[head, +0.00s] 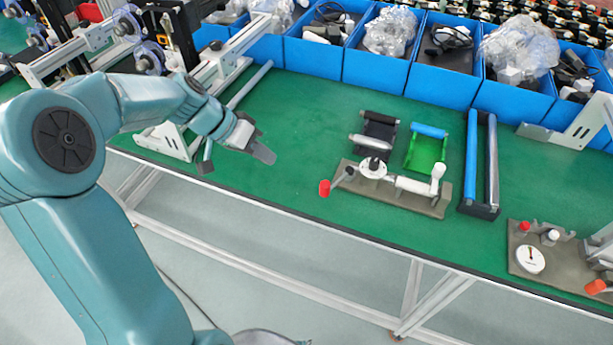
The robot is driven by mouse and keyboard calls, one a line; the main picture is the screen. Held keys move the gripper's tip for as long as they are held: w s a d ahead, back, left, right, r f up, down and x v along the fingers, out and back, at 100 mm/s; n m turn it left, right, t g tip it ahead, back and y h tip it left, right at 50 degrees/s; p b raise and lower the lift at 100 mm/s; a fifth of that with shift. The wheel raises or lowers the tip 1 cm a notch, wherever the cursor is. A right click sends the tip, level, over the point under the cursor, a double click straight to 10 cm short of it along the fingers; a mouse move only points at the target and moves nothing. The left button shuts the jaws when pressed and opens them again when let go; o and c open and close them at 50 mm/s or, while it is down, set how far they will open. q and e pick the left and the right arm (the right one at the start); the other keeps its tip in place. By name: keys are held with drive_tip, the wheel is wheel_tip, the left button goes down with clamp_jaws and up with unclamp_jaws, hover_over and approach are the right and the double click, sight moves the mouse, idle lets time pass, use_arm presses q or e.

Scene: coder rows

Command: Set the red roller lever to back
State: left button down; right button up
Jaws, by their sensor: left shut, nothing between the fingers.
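A lever with a small red roller (324,188) at its end sticks out at the front left of a grey-brown fixture plate (425,207) on the green table. The lever's arm runs from the roller up to the plate beside a white round dial (373,168) with a black knob. A white cylinder lies farther right on the plate. My left gripper (263,151) is to the left of the red roller and apart from it, over the green table. It is shut and empty. My right gripper is out of view.
A second fixture (540,240) with a red knob and an orange-red roller (596,287) stands at the far right. Black, green and blue roller frames stand behind and beside the first fixture. Blue bins (376,68) line the back. Green table is bare around my left gripper.

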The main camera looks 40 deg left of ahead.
use_arm(q)
drive_tip(key=w+d+f+p, duration=0.2)
drive_tip(key=w+d+f, duration=0.2)
drive_tip(key=d+f, duration=0.4)
drive_tip(key=shift+w+d+p, duration=0.2)
drive_tip(key=shift+w+p, duration=0.15)
drive_tip(key=shift+w, duration=0.05)
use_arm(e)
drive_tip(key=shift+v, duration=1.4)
use_arm(q)
drive_tip(key=shift+d, duration=0.15)
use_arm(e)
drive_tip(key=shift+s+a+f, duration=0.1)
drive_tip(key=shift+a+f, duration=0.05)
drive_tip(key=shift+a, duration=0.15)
